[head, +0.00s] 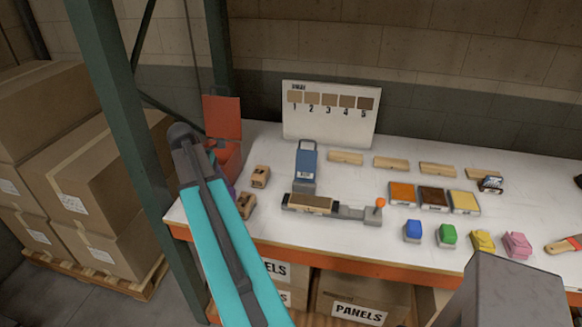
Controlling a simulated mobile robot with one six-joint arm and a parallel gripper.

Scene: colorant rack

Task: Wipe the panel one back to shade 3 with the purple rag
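A brown panel (312,203) lies in a grey clamp holder (352,212) with an orange knob, near the middle left of the white table. A shade card (330,114) stands behind it, with swatches numbered 1 to 5 from light to dark. A small purple patch (231,188) shows beside my teal arm at the table's left end; it may be the purple rag, mostly hidden. My arm crosses the left of the view, and its far end is behind the arm links near the red bin, so my gripper is hidden.
A red bin (222,118) with a raised lid stands at the left end. Three tins (432,198), several wood strips (391,163) and a blue container (306,165) stand behind. A green post (130,130) is left.

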